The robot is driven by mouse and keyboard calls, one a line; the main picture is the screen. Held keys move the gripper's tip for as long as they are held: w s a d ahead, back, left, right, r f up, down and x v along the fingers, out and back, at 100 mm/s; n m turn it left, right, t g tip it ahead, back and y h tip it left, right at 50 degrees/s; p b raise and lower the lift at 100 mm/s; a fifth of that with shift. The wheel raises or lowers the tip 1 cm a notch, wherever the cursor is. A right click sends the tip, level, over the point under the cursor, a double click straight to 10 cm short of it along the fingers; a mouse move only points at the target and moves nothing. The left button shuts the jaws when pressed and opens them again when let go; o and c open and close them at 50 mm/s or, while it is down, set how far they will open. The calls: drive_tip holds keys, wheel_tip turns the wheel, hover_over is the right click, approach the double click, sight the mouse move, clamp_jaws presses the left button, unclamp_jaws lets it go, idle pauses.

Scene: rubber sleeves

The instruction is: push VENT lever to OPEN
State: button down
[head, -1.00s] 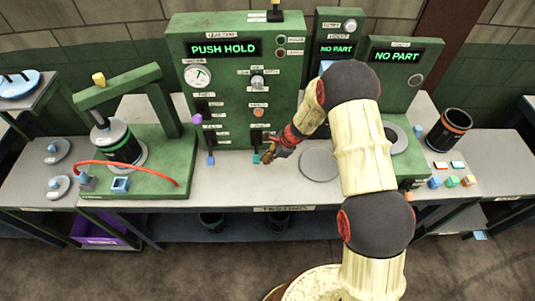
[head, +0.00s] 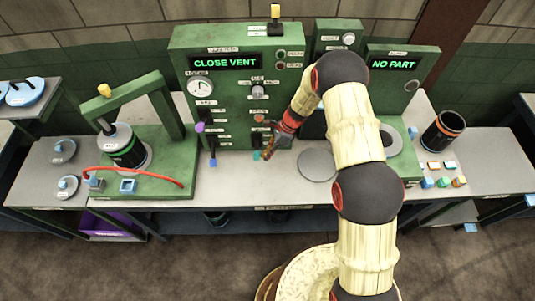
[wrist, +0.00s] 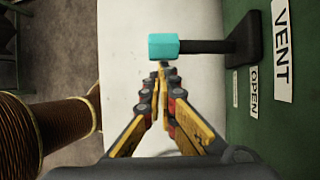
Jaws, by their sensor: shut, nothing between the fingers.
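The VENT lever has a teal block tip (wrist: 164,46) on a black stem that sticks out from the green panel. The signs VENT (wrist: 281,55) and OPEN (wrist: 253,91) are beside its mount. In the head view the teal tip (head: 257,155) shows low on the panel, partly beside my gripper (head: 268,154). My gripper (wrist: 163,68) is shut and empty. In the wrist view its fingertips lie just below the teal tip; I cannot tell whether they touch it. The panel display (head: 225,63) reads CLOSE VENT.
A blue-tipped lever (head: 213,162) and a purple knob (head: 199,127) are on the panel to the left. A grey disc (head: 317,164) lies on the bench to the right. A press with a red hose (head: 140,175) stands at left.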

drive_tip(key=shift+r, duration=0.35)
drive_tip(key=shift+r+p, duration=0.4)
drive_tip(key=shift+r, duration=0.3)
drive_tip(key=shift+w+r, duration=0.1)
drive_tip(key=v, duration=1.1)
drive_tip(key=shift+d+r, duration=0.25)
drive_tip(key=shift+r, duration=0.05)
